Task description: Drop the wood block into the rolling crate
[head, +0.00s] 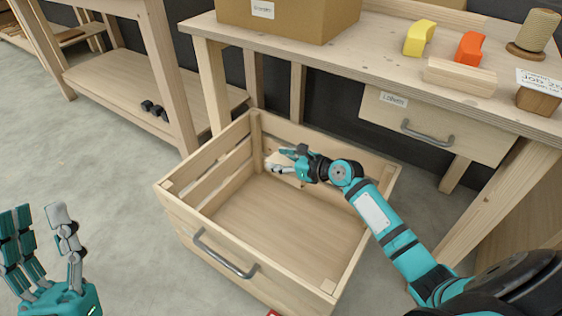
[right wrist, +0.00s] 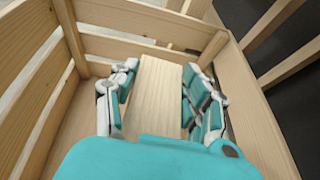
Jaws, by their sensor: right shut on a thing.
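The pale wood block (right wrist: 155,98) lies between the fingers of my right gripper (right wrist: 160,92) in the right wrist view, with fingers along both sides. In the head view my right gripper (head: 286,161) reaches over the rolling crate (head: 180,211) near its back wall and is shut on the block, mostly hidden there by the hand. The crate is a slatted wooden box with a grey front handle, and its visible floor is bare. Whether the block touches the crate floor cannot be told. My left gripper (head: 45,245) is open and empty, outside the crate at lower left.
A workbench (head: 390,60) stands behind the crate with a cardboard box (head: 290,18), a yellow piece (head: 420,38), an orange piece (head: 469,48) and another pale wood piece (head: 459,77). A drawer (head: 430,120) hangs below its top.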

